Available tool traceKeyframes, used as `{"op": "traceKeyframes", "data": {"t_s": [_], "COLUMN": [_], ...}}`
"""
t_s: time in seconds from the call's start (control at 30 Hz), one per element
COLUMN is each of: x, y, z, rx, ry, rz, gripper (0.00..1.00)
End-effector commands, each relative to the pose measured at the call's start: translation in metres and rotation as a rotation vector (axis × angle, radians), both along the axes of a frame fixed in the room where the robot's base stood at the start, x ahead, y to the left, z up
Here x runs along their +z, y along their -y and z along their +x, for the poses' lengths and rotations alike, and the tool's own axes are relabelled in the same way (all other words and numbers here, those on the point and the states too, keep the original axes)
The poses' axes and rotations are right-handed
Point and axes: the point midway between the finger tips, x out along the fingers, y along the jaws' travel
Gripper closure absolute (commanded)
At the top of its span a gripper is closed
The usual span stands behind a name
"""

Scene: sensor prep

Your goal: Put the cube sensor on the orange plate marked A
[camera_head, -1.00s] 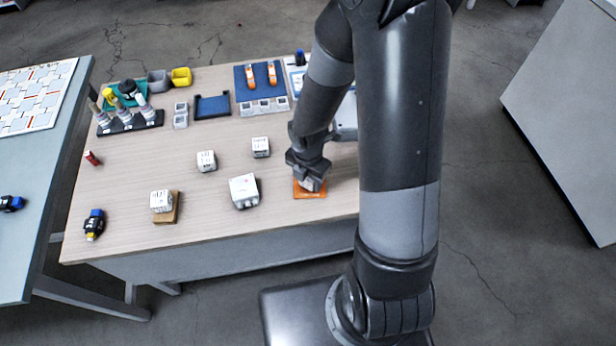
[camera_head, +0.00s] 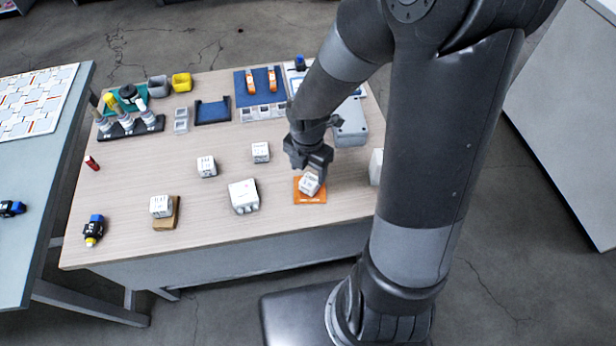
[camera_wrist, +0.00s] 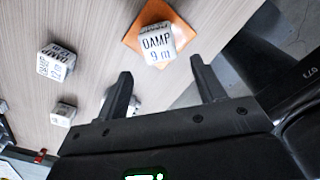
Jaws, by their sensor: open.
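A white cube sensor (camera_head: 310,184) with dark print sits on the orange plate (camera_head: 301,198) near the table's front edge. In the wrist view the cube (camera_wrist: 158,43) rests near the middle of the plate (camera_wrist: 133,38), turned relative to it, with print reading "DAMP". My gripper (camera_head: 316,166) is just above and behind the cube in the head view. In the wrist view its two fingers (camera_wrist: 160,80) are apart with nothing between them, and the cube lies beyond the fingertips. The plate's letter is not readable.
Other white cubes (camera_head: 207,166) (camera_head: 261,152) and a larger white box (camera_head: 243,196) stand to the left. A grey case (camera_head: 351,124) is behind my gripper. Bare tabletop lies between these.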

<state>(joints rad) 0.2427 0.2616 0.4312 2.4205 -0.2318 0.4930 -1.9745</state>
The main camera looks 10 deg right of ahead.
Motion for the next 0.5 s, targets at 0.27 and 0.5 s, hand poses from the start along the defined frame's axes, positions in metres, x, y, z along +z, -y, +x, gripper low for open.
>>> {"op": "traceKeyframes", "data": {"t_s": [0.27, 0.5], "x": [0.039, 0.054], "y": [0.000, 0.002], "z": [0.001, 0.000], "rx": [-0.001, -0.037], "ry": [0.004, 0.009], "rz": [-0.001, -0.006], "gripper": [0.37, 0.37]}}
